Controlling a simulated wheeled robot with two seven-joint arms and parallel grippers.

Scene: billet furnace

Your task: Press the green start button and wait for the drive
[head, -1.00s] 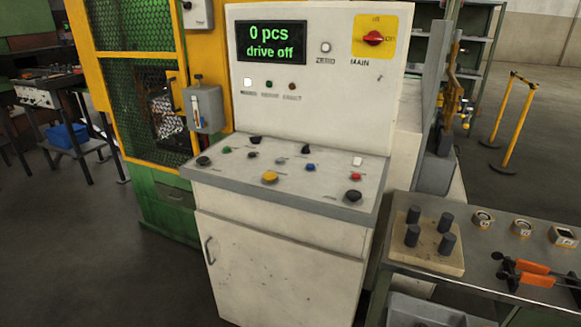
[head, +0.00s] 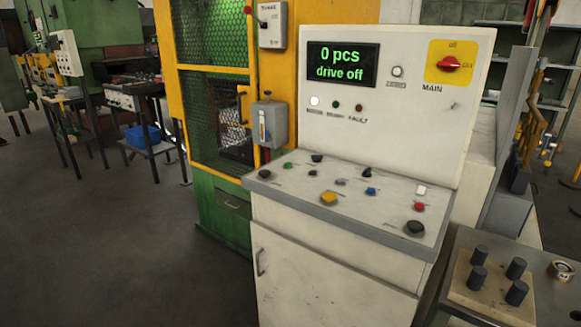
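The control cabinet (head: 340,265) stands in the middle of the head view. The small green button (head: 288,165) is on the left part of its sloped panel (head: 350,212), between two black knobs. The display (head: 342,65) on the upright face reads "0 pcs" and "drive off". Below the display a white lamp (head: 314,101) is bright, and the green lamp and the red lamp beside it look dark. The red main switch (head: 449,64) sits on a yellow plate at the upper right. Neither of my grippers is in view.
A yellow-framed mesh guard (head: 214,118) stands behind the cabinet on the left. A bench with a block of dark cylinders (head: 497,284) is at the lower right, close to the cabinet. The floor (head: 110,245) to the left is clear.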

